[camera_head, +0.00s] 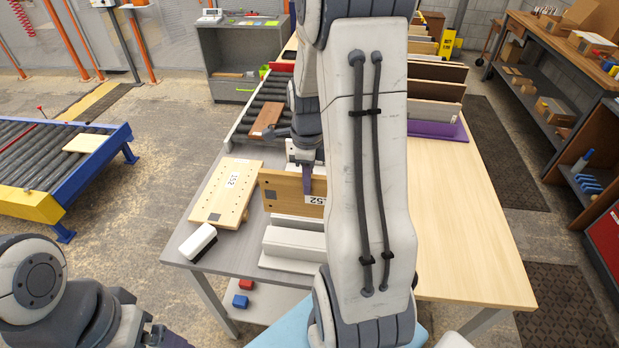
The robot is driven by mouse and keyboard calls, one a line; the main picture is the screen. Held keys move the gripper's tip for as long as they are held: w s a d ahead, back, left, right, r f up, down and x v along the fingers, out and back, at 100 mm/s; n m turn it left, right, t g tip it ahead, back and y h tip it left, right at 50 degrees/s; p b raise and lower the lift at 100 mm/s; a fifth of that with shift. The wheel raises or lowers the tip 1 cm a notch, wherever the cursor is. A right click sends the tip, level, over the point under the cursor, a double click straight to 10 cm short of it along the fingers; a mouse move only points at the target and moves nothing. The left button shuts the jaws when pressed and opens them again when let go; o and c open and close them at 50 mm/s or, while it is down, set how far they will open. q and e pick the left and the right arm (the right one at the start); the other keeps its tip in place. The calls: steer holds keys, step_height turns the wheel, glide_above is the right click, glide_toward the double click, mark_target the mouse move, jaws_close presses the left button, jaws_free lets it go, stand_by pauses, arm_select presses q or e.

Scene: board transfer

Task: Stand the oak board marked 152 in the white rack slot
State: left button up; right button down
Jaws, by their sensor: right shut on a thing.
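My right gripper (308,182) is shut on an upright oak board (284,190) with a 152 label, holding it near its top edge. The white rack (290,262) stands at the table's front edge, just below and in front of this board in the picture. I cannot tell whether the board's lower edge is in the slot or above it. My right arm hides the board's right end and the rack's right side.
A white and black block (198,243) lies at the table's front left corner. A roller conveyor (272,92) with a brown board (266,119) is behind. A purple rack (461,131) holds boards behind my right arm. The table's right part (455,235) is clear.

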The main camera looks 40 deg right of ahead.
mark_target(308, 215)
stand_by(0.4)
steer(key=shift+f+b, duration=3.55)
steer(key=shift+f, duration=1.75)
steer(key=c, duration=0.7)
jaws_free()
step_height(308, 215, up, 10)
steer(key=shift+w+r+b, duration=0.1)
steer(key=shift+r+b, duration=0.1)
steer(key=shift+b, duration=0.25)
